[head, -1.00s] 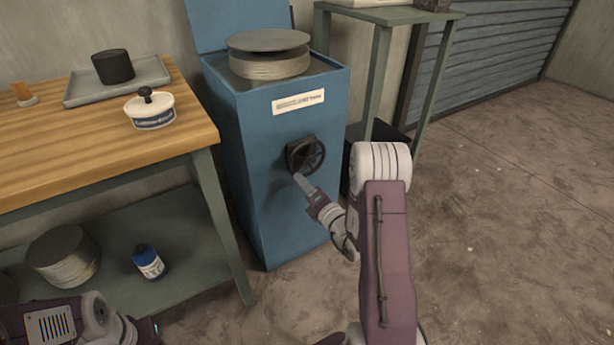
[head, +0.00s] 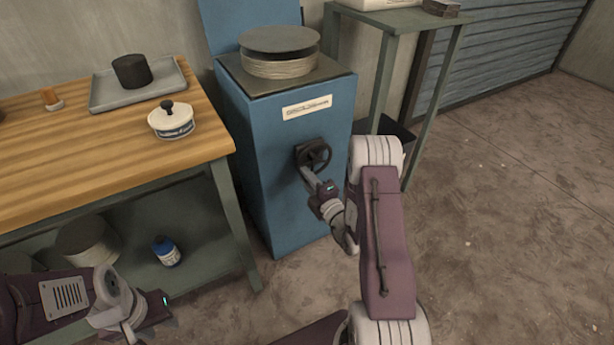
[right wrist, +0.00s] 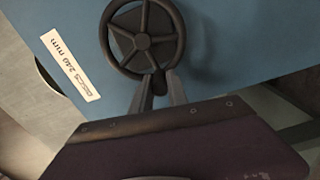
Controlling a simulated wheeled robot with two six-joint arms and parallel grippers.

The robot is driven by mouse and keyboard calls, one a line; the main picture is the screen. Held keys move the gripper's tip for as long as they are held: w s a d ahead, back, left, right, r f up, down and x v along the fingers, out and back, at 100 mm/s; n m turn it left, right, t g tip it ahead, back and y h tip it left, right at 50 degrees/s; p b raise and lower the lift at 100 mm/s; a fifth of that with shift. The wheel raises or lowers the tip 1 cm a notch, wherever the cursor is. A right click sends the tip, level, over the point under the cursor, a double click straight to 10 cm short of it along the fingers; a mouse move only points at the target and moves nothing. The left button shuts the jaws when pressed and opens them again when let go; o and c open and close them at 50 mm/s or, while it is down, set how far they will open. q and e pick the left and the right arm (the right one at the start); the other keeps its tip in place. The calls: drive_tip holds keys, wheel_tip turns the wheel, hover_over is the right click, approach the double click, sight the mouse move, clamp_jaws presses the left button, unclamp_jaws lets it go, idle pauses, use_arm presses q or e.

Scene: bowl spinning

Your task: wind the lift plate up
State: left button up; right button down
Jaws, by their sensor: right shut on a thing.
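A blue cabinet (head: 292,205) stands beside the workbench. A stack of pale round discs (head: 280,68) with a wider grey disc (head: 279,39) over it sits at its top; any plate beneath the stack is hidden. A black spoked handwheel (head: 317,152) is on the cabinet's front and also shows in the right wrist view (right wrist: 143,38). My right gripper (head: 308,175) is shut on the wheel's knob (right wrist: 159,84), at the bottom of the rim. My left gripper (head: 168,306) is low in front of the bench, away from the cabinet; its fingers are not clear.
The wooden workbench (head: 90,165) holds a grey tray (head: 107,101) with a black cylinder and a white lidded pot (head: 171,120). A blue bottle (head: 166,251) and round discs (head: 85,240) are on its lower shelf. A green stand (head: 385,80) is close right of the cabinet. Floor at right is clear.

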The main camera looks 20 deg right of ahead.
idle(0.4)
drive_tip(key=c, duration=1.3)
unclamp_jaws()
drive_tip(key=shift+r, duration=0.1)
drive_tip(key=shift+s+p, duration=0.3)
drive_tip(key=shift+s, duration=0.15)
drive_tip(key=s+p, duration=0.2)
drive_tip(key=s, duration=0.6)
drive_tip(key=shift+d, duration=0.35)
drive_tip(key=shift+s, duration=0.1)
